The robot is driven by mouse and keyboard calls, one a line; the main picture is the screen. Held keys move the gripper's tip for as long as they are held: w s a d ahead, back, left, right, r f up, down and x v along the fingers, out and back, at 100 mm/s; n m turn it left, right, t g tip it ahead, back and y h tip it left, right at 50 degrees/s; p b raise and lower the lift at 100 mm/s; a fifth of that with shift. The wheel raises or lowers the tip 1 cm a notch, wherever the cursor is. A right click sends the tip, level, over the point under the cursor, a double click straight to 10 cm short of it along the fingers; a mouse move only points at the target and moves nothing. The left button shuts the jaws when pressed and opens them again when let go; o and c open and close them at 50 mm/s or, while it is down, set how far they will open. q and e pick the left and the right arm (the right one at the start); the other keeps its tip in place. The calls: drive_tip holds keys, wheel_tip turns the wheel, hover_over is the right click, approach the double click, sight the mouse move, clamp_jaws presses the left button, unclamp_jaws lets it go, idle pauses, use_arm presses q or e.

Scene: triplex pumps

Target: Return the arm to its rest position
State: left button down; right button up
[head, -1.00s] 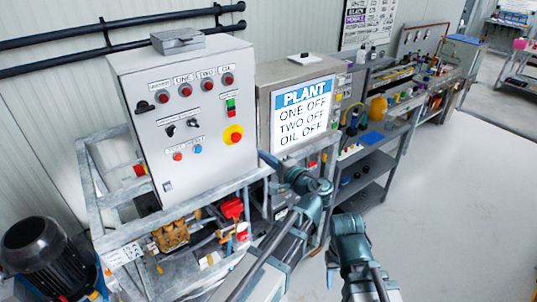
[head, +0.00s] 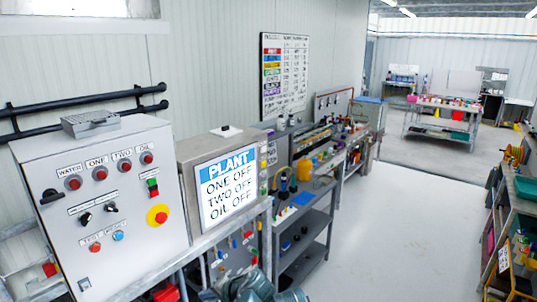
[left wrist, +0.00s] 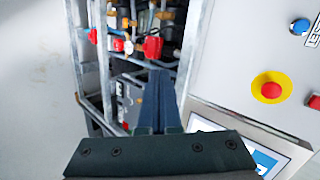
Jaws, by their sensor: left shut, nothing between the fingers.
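My left gripper (left wrist: 160,80) shows in the left wrist view with its two dark blue fingers together and nothing between them. In that view it points toward the pipework of the metal frame, beside the grey control panel. In the head view only teal arm parts of mine show at the bottom edge, below the plant screen, and the fingers cannot be made out there. The screen (head: 228,190) reads PLANT, ONE OFF, TWO OFF, OIL OFF. My right gripper is not in view.
The control panel (head: 125,240) with an emergency stop button (head: 158,215) stands at the left. In the left wrist view, red valve handles (left wrist: 153,46) lie just beyond the fingers. A workbench (head: 322,180) runs along the wall. The floor (head: 400,240) at the right is clear.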

use_arm(q)
drive_tip(key=s+d+f+g+h+b, duration=0.2)
drive_tip(key=s+d+f+g+h, duration=0.3)
drive_tip(key=s+d+f, duration=0.6)
drive_tip(key=s+d+h, duration=0.1)
drive_tip(key=s+h, duration=0.1)
drive_tip(key=shift+s+d+f+n+h+b, duration=0.25)
drive_tip(key=shift+d+f+n+h+b, duration=0.05)
drive_tip(key=shift+f+n+h, duration=0.1)
